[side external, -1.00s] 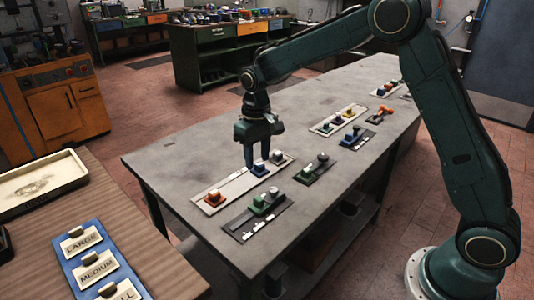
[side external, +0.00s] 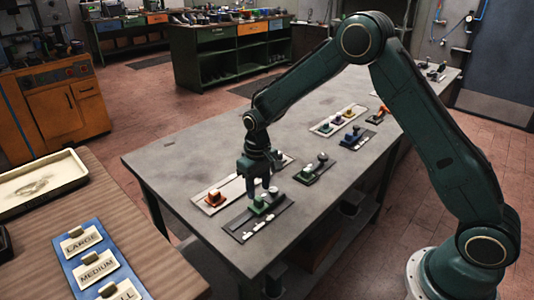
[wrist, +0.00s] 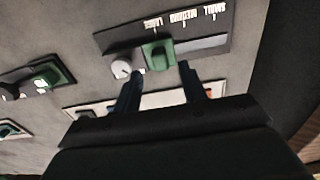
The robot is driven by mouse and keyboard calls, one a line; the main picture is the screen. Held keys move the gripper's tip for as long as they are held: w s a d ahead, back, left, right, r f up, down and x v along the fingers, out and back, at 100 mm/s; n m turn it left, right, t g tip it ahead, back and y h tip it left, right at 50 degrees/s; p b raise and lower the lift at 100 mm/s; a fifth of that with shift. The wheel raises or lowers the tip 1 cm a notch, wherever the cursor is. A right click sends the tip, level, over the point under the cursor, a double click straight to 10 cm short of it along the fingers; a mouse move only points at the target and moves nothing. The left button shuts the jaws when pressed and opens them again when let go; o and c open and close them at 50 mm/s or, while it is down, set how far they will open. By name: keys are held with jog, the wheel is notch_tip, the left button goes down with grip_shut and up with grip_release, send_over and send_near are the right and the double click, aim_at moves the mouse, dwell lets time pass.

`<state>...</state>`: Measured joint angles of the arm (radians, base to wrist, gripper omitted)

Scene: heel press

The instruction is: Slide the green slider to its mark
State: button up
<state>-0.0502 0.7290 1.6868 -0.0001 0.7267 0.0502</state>
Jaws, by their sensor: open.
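The green slider (side external: 258,204) sits on a dark panel (side external: 240,225) near the table's front edge. In the wrist view the slider (wrist: 158,55) is at the LARGE end of its track, next to a grey knob (wrist: 121,68). The labels LARGE, MEDIUM and SMALL appear upside down along the panel's far edge there; the bare track runs right of the slider. My gripper (side external: 258,190) points down just above the slider, fingers apart. In the wrist view its two fingertips (wrist: 160,77) lie on either side of the slider's line, not visibly touching it.
Another dark panel with a green block (side external: 308,174) is to the right. Further panels stand farther back. A blue board (side external: 95,262) with LARGE and MEDIUM cards lies on the wooden table at left.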

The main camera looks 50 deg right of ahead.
aim_at(259, 198)
jog(key=shift+f, duration=1.85)
grip_shut()
